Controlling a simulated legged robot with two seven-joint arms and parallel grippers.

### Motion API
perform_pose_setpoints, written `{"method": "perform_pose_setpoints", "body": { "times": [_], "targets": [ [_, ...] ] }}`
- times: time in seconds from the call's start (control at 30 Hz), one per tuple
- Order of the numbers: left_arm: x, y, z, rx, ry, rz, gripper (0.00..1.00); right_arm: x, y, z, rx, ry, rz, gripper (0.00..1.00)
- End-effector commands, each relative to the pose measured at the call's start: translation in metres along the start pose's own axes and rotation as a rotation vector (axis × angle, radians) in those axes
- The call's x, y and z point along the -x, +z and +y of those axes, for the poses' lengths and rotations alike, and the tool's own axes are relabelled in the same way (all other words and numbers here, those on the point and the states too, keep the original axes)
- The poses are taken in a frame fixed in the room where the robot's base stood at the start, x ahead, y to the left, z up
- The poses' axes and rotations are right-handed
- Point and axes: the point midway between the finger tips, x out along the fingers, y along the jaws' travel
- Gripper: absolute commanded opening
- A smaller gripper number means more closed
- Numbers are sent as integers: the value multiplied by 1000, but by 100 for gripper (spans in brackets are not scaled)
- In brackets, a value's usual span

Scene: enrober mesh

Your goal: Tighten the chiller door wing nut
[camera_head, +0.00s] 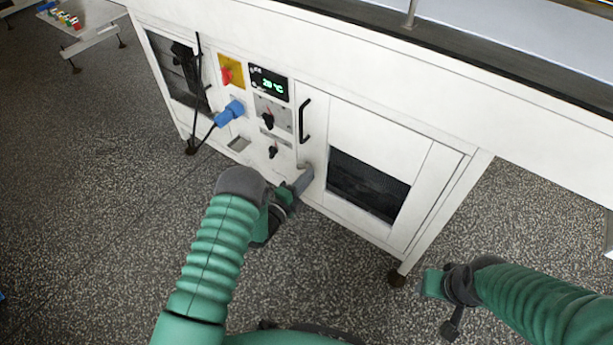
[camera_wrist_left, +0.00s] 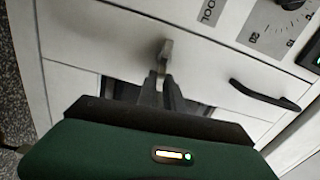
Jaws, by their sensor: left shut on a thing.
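The chiller door (camera_head: 375,135) is a white panel with a dark window on the front of the white machine, and it looks closed. A small grey wing nut (camera_wrist_left: 165,55) sits at the panel seam in the left wrist view. My left gripper (camera_head: 302,179) reaches the machine front below the black door handle (camera_head: 305,120). In the left wrist view its fingers (camera_wrist_left: 160,88) are shut on the wing nut's near end.
Left of the door are a temperature display (camera_head: 269,83), a red and yellow switch (camera_head: 231,71), dark knobs (camera_head: 267,120) and a blue plug (camera_head: 229,112) with a black cable. A machine leg (camera_head: 398,278) stands near my right gripper. The speckled floor is clear in front.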

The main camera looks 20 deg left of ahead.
Motion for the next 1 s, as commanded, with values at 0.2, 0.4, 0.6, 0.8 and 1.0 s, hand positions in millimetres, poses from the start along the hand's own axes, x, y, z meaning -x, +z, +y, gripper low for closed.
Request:
{"method": "perform_pose_setpoints", "body": {
  "times": [0.2,0.4,0.6,0.8,1.0],
  "targets": [
    [1,-2,6,-71,9,4,0,0,0,0,0,0,0,47],
    [1,-2,7,-96,9,5,0,0,0,0,0,0,0,47],
    [1,-3,8,-98,10,5,0,0,0,0,0,0,0,47],
    [1,-3,8,-97,11,5,16,0,0,0,0,0,0,47],
    [1,-2,6,-98,6,3,33,0,0,0,0,0,0,47]
  ]
}}
